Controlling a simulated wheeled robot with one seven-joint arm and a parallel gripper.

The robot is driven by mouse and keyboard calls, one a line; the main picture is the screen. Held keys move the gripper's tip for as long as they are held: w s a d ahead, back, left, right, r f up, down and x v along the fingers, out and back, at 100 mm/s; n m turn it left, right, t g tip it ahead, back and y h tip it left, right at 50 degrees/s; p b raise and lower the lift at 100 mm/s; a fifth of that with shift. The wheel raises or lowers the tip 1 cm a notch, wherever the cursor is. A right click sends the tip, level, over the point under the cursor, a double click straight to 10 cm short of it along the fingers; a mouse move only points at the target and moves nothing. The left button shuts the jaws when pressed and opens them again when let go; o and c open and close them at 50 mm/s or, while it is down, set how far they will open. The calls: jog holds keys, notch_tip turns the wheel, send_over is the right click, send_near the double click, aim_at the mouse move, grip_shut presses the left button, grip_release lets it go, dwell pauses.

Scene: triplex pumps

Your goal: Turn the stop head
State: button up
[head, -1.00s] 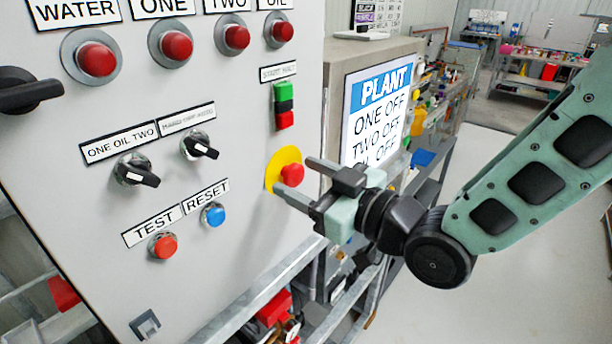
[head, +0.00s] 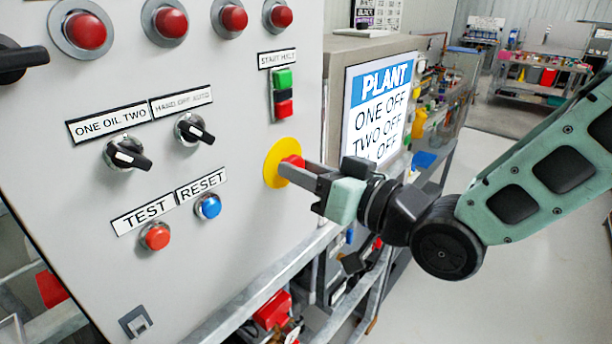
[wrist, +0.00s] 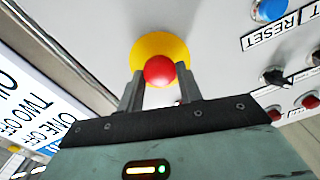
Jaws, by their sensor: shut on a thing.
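The stop head (head: 293,162) is a red mushroom button on a round yellow plate (head: 273,172), low on the right side of the grey panel. My gripper (head: 291,169) reaches it from the right, its fingers pointing at the panel. In the wrist view the red stop head (wrist: 159,70) sits between the two finger ends (wrist: 159,80), with the yellow plate (wrist: 160,43) behind it. My gripper is shut on the stop head. In the head view the fingers hide part of the red head.
The grey panel (head: 230,240) carries a green and red start/halt switch (head: 283,93) above the stop head. A blue RESET button (head: 208,206), a red TEST button (head: 155,236) and black selector knobs lie to the left. A PLANT display (head: 380,110) stands to the right.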

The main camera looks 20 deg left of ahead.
jog(key=o, duration=1)
jog(key=shift+d, duration=0.1)
jog(key=b+v, duration=1.5)
jog(key=v, duration=0.2)
jog(key=shift+s+d, duration=0.1)
